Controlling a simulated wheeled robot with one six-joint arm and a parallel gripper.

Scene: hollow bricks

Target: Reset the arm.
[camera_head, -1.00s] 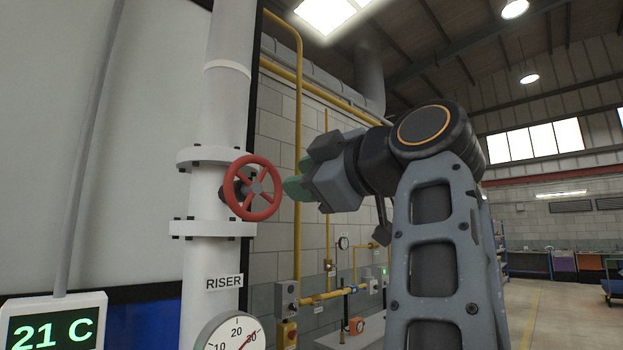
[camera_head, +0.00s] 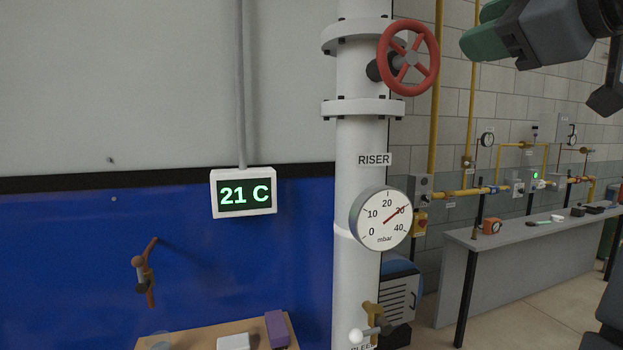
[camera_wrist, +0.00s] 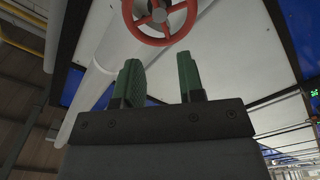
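My gripper (camera_head: 482,38) shows at the upper right of the head view, with green finger pads. In the wrist view my gripper (camera_wrist: 160,80) has its two green fingers apart with nothing between them. A red handwheel (camera_head: 408,58) on the white riser pipe (camera_head: 362,150) is left of the gripper in the head view, apart from it. The handwheel (camera_wrist: 160,38) also shows beyond the fingertips in the wrist view. Most of my arm is outside the head view.
A round gauge (camera_head: 381,218) and a brass valve (camera_head: 374,318) sit low on the riser. A display (camera_head: 244,194) reads 21 C. A wooden table (camera_head: 190,334) and a grey bench (camera_head: 470,238) hold small items.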

